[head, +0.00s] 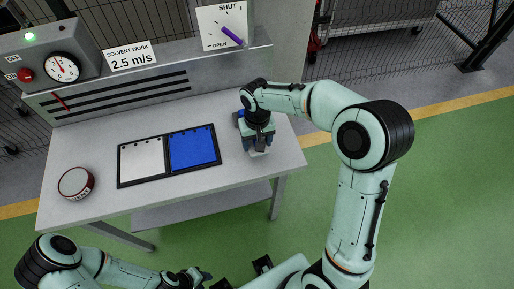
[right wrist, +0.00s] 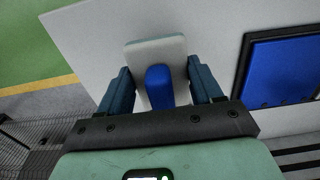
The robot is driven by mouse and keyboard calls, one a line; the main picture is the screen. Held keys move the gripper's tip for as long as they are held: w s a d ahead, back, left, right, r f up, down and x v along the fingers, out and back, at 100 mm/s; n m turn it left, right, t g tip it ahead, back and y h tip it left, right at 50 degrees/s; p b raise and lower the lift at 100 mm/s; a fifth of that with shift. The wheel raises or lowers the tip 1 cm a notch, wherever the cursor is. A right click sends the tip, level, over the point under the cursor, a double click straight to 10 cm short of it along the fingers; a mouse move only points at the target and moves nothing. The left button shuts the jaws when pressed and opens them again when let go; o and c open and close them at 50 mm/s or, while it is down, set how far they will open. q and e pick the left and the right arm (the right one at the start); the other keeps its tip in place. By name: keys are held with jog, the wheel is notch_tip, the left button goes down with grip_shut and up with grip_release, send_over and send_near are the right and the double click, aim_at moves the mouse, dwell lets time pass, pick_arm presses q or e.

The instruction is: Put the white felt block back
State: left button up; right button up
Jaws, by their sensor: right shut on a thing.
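The white felt block (right wrist: 173,48) with a blue grip (right wrist: 159,85) on it is between the blue fingers of my right gripper (right wrist: 162,85), which is shut on it. In the head view my right gripper (head: 257,145) is over the right end of the grey bench, and the block's pale end (head: 258,153) shows below it. I cannot tell whether the block touches the bench. My left gripper (head: 203,277) is low at the bottom edge of the head view, in front of the bench; its finger gap is not clear.
A black-framed pair of panels, one white (head: 142,161) and one blue (head: 192,148), lies mid-bench (head: 100,208). A round red-rimmed tin (head: 75,183) is at left. Behind stand a slotted back panel, a gauge box (head: 50,62) and a SHUT/OPEN plate (head: 222,27) with a purple lever.

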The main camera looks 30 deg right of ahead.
pick_arm(q)
jog(key=shift+s+f, duration=0.1)
jog(key=shift+f, duration=0.05)
pick_arm(e)
jog(key=shift+f, duration=2)
jog(key=shift+f, duration=0.2)
jog(key=o, duration=1)
pick_arm(q)
jog(key=shift+s+f, duration=0.1)
jog(key=shift+f, duration=0.05)
pick_arm(e)
jog(key=shift+r, duration=0.35)
notch_tip(320, 180, up, 12)
jog(key=shift+f+p, duration=0.1)
jog(key=shift+p, duration=0.35)
pick_arm(q)
jog(key=shift+w+r, duration=0.6)
jog(key=shift+r, duration=0.3)
